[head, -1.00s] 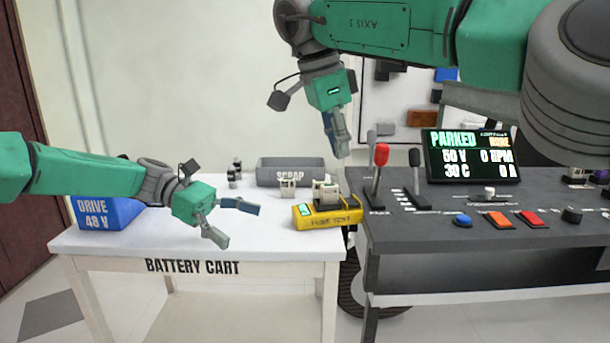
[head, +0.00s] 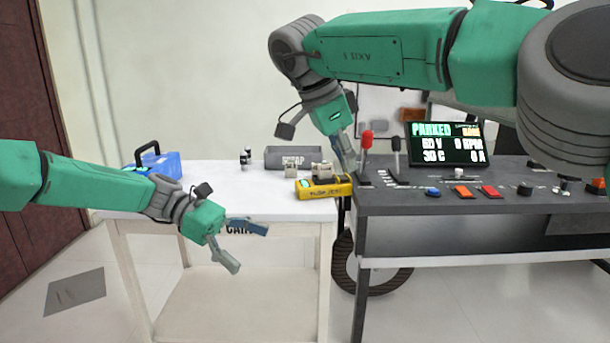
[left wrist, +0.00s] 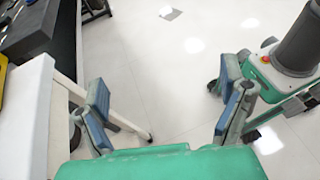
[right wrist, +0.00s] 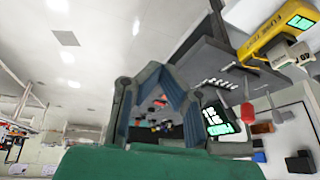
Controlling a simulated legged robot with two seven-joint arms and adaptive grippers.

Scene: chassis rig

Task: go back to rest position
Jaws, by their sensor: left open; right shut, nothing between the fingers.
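My left gripper (head: 240,246) is open and empty, in front of the white battery cart (head: 215,190) in the head view. In the left wrist view its two fingers (left wrist: 165,112) are spread, with bare floor between them. My right gripper (head: 346,155) hangs pointing down above the gap between cart and console, just left of the red-knobbed lever (head: 366,143). In the right wrist view its fingertips (right wrist: 162,72) are close together, with nothing seen held.
The grey console (head: 470,198) with levers, buttons and a lit screen (head: 446,145) stands at the right. Open floor lies in front.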

